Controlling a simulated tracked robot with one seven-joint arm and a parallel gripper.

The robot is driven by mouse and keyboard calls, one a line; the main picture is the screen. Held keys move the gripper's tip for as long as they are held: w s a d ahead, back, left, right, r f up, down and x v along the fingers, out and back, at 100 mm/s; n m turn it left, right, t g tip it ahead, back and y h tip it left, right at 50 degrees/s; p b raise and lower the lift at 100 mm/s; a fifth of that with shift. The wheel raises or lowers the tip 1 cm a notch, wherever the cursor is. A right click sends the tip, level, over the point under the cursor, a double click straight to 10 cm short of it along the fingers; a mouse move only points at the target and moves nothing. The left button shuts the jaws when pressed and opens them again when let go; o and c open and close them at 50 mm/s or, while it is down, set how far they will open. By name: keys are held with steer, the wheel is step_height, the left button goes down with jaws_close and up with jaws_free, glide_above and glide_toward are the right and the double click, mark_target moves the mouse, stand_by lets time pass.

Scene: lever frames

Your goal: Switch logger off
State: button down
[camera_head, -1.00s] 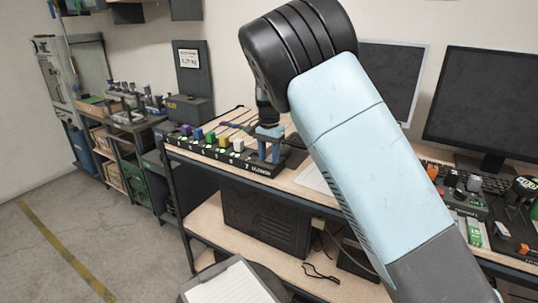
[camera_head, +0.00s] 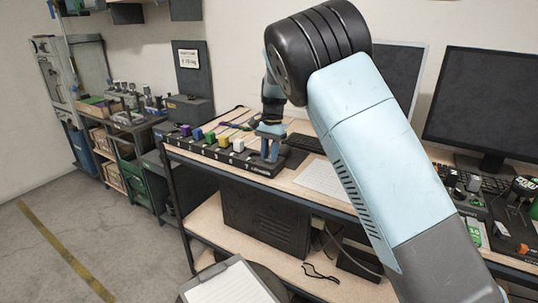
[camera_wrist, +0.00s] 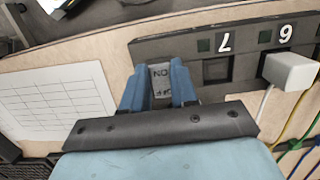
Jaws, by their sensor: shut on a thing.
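A dark strip (camera_head: 212,156) with numbered places runs along the front left edge of the desk, and it also shows in the wrist view (camera_wrist: 160,48). My gripper (camera_head: 269,156) points down at the strip's right end. In the wrist view my gripper (camera_wrist: 158,78) has its blue fingers on both sides of a small grey switch (camera_wrist: 160,80) lettered ON and OFF, and is shut on it. The switch's lower part is hidden. Its position cannot be told.
A white plug (camera_wrist: 288,70) stands at place 6; the square socket (camera_wrist: 216,69) at 7 is empty. Purple (camera_head: 185,130), blue, green and yellow plugs stand further left. A printed sheet (camera_head: 322,178), keyboard and monitors (camera_head: 480,105) are to the right.

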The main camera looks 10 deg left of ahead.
steer(key=shift+w+g, duration=0.2)
steer(key=shift+g, duration=0.2)
steer(key=shift+r, duration=0.1)
steer(key=c, duration=0.9)
jaws_free()
steer(key=v, duration=1.3)
steer(key=shift+w+d+r, duration=0.25)
steer(key=shift+w+r, duration=0.05)
